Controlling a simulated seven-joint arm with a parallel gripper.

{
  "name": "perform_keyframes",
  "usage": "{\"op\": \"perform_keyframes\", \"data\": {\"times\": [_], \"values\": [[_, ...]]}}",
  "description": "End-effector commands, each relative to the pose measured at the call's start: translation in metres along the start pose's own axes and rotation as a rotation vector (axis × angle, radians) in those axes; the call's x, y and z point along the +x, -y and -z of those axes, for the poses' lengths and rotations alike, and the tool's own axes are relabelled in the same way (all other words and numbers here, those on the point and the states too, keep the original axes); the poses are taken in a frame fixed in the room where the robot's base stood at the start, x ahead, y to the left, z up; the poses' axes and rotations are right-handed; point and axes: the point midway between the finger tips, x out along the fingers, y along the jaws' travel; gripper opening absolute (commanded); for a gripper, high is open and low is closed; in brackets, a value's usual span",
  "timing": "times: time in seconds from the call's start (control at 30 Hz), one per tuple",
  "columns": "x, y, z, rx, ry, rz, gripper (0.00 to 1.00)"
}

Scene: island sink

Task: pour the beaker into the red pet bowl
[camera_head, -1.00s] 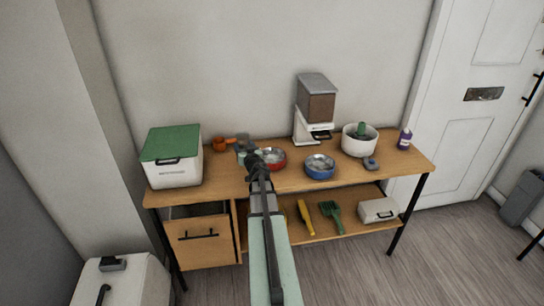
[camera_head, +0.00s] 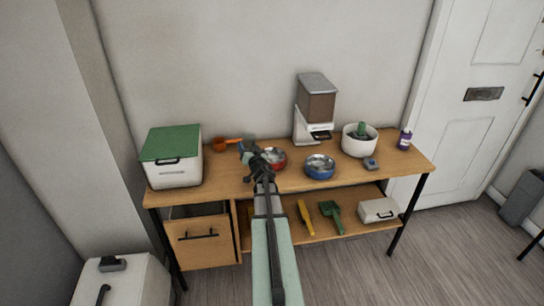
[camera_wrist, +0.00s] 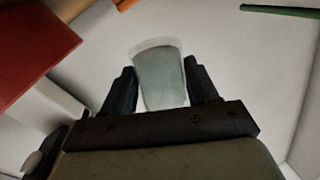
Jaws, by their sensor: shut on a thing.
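The red pet bowl (camera_head: 276,160) stands on the wooden bench top, its left part hidden behind my gripper. My gripper (camera_head: 251,153) is at the left side of the bowl, shut on the beaker. In the wrist view the beaker (camera_wrist: 161,76) is a translucent grey-green cup between the two dark fingers of my gripper (camera_wrist: 163,92). In the head view the beaker (camera_head: 247,145) shows only as a small bluish-grey patch and looks tilted. I cannot tell whether its rim is over the bowl or whether anything flows out.
A blue bowl (camera_head: 320,167) stands right of the red one. A white bin with a green lid (camera_head: 172,157) is at left; a white pot (camera_head: 359,141) and purple bottle (camera_head: 404,139) are at right.

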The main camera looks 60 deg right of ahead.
Motion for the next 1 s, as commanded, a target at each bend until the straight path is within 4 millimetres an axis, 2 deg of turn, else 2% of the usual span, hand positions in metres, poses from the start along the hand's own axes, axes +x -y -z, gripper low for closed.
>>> {"op": "perform_keyframes", "data": {"times": [0.4,1.0], "values": [[-0.001,-0.007,0.003,0.121,-0.020,0.005,0.27],[-0.002,-0.014,0.001,0.196,-0.032,0.009,0.27]]}}
